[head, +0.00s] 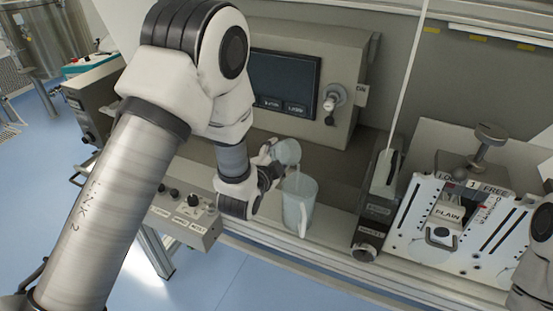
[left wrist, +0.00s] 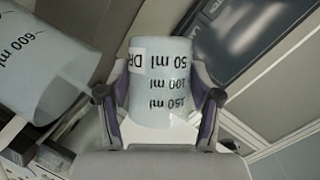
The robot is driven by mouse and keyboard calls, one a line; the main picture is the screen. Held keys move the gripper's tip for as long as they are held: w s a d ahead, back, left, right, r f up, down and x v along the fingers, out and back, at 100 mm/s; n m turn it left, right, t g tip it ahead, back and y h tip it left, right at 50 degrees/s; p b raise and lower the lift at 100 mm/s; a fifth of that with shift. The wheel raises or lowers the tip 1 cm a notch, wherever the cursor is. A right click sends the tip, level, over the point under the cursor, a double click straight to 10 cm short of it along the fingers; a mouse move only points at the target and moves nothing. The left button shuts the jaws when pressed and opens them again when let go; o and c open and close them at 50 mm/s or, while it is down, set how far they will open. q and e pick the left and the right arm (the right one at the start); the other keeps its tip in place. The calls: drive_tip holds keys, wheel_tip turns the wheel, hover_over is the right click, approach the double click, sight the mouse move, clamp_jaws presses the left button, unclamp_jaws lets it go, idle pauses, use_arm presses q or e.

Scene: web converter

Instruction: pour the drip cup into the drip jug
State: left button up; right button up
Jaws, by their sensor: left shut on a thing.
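The drip cup (head: 287,152) is a small translucent cup with ml marks and a partly hidden label, which show upside down in the left wrist view (left wrist: 160,85). My left gripper (head: 270,163) is shut on it, with one finger on each side of its wall. The cup is held in the air, tilted, just above and beside the jug's mouth. The drip jug (head: 297,205) is a larger translucent jug with a handle, upright on the bench ledge. It also shows at the left of the left wrist view (left wrist: 42,65). Liquid is not clearly visible in either vessel.
A control panel with a dark screen (head: 284,82) stands behind the cup. A knob box (head: 186,215) is at the ledge's left front. Right of the jug are a dark slide unit (head: 374,205) and a white slotted plate (head: 480,245) with a clamp. My right arm shows at the right edge.

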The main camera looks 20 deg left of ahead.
use_arm(q)
drive_tip(key=shift+d+r+m+t+y+b, duration=0.15)
drive_tip(key=shift+r+m+t+y+b, duration=0.25)
drive_tip(key=shift+m, duration=0.5)
drive_tip(key=shift+s+d+r+m+t+b, duration=0.1)
drive_tip(key=shift+d+r+m+t+b, duration=0.1)
drive_tip(key=shift+r+m+t+b, duration=0.45)
drive_tip(key=shift+s+d+r+m+t+b, duration=0.15)
drive_tip(key=shift+m+t+b, duration=0.1)
drive_tip(key=shift+m+b, duration=0.8)
drive_tip(key=shift+w, duration=0.1)
